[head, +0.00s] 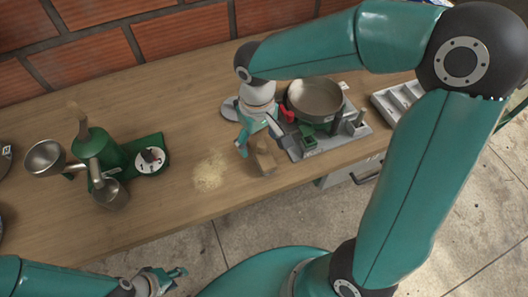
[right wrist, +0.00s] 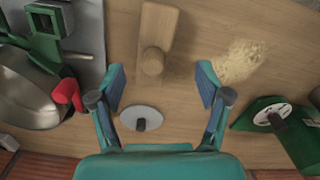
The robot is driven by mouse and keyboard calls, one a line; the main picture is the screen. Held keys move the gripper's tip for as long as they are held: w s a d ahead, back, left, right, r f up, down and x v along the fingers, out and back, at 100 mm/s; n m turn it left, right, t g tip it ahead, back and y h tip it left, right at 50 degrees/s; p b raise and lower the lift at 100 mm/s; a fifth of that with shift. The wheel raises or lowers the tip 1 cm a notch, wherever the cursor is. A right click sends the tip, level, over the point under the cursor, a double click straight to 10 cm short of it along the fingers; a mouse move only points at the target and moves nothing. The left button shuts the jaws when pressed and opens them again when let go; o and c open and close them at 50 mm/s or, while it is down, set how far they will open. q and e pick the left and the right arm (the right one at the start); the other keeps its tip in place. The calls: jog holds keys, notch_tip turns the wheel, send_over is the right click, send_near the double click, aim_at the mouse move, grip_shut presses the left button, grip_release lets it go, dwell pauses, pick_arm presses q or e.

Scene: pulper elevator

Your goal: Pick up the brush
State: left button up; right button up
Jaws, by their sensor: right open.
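A wooden piece that looks like the brush (head: 264,160) lies on the wooden table near its front edge, beside a pale heap of crumbs (head: 210,170). In the right wrist view the brush (right wrist: 158,28) is a light wooden block with a rounded knob; bristles are not visible. My right gripper (head: 265,143) is open and empty just above it. In the right wrist view the knob lies between and a little beyond the fingertips (right wrist: 161,75), touching neither. My left gripper (head: 170,278) hangs low in front of the table, away from the brush; its jaw opening is unclear.
Right of the brush stand a metal pan (head: 315,98) and green parts on a grey plate (head: 312,150), close to one finger. A green grinder (head: 98,150) stands left. A grey disc (right wrist: 128,117) lies behind the brush. A grey tray (head: 396,98) is farther right.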

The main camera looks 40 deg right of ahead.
aim_at(262, 152)
jog(key=f, duration=0.4)
jog(key=shift+s+d+f, duration=0.15)
jog(key=shift+d+f, duration=0.2)
jog(key=shift+d, duration=0.05)
jog(key=shift+f, duration=0.4)
jog(key=c, duration=1.4)
jog(key=shift+r, duration=0.1)
notch_tip(262, 152, up, 20)
jog(key=shift+f+p, duration=0.1)
jog(key=shift+p, duration=0.85)
